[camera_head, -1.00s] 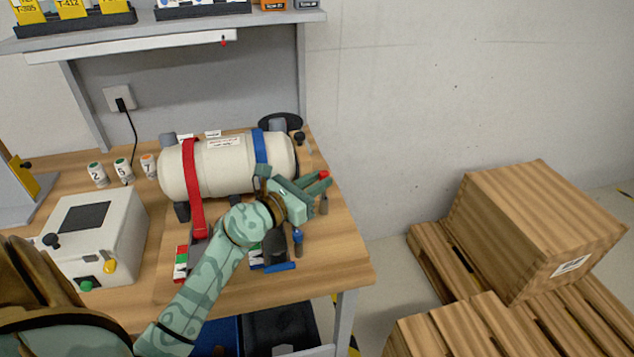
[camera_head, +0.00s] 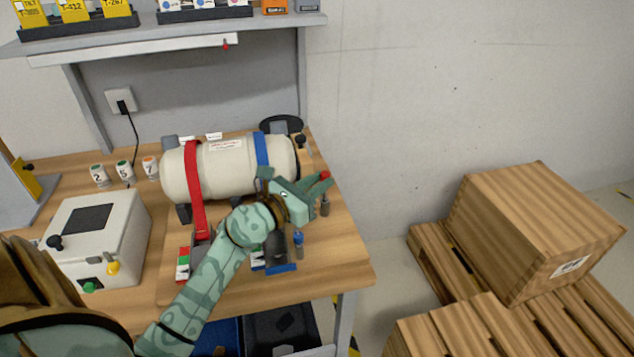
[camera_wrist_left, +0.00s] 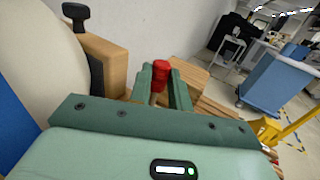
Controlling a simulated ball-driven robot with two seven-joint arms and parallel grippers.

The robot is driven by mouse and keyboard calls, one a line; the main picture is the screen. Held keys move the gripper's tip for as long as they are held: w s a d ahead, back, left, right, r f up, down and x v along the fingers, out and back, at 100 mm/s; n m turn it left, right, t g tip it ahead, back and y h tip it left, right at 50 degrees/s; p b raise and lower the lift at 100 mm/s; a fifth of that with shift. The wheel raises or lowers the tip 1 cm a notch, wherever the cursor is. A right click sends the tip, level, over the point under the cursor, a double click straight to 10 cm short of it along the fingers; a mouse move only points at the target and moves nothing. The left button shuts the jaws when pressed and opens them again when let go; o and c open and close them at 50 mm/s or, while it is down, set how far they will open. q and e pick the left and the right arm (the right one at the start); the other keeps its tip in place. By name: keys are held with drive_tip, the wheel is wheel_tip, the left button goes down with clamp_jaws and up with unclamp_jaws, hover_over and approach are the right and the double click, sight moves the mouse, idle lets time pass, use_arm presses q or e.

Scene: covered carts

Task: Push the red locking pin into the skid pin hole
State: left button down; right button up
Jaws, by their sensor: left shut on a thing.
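My left gripper (camera_head: 318,184) is at the right end of the workbench, beside the end of the white tank. In the left wrist view its two green fingers (camera_wrist_left: 162,92) are shut on the red locking pin (camera_wrist_left: 161,70). The pin's red head also shows at the fingertips in the head view (camera_head: 325,175). The white tank (camera_head: 226,168) lies across a skid under a red strap and a blue strap. A wooden block (camera_wrist_left: 105,64) with a black knob stands left of the fingers in the wrist view. I cannot make out the skid pin hole. My right gripper is not in view.
A grey-white box (camera_head: 128,222) with buttons stands at the left of the bench. Several small numbered cans (camera_head: 125,170) stand behind it. A blue-topped pin (camera_head: 298,240) stands near the front right. A wooden crate (camera_head: 530,225) on pallets is on the floor at right.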

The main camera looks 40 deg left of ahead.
use_arm(q)
drive_tip(key=shift+p, duration=0.35)
idle(0.7)
drive_tip(key=shift+f+b, duration=0.3)
drive_tip(key=shift+f, duration=0.1)
drive_tip(key=shift+d+f, duration=0.1)
drive_tip(key=shift+f, duration=0.2)
drive_tip(key=shift+f+b, duration=0.1)
drive_tip(key=shift+b, duration=0.25)
drive_tip(key=c, duration=1.2)
unclamp_jaws()
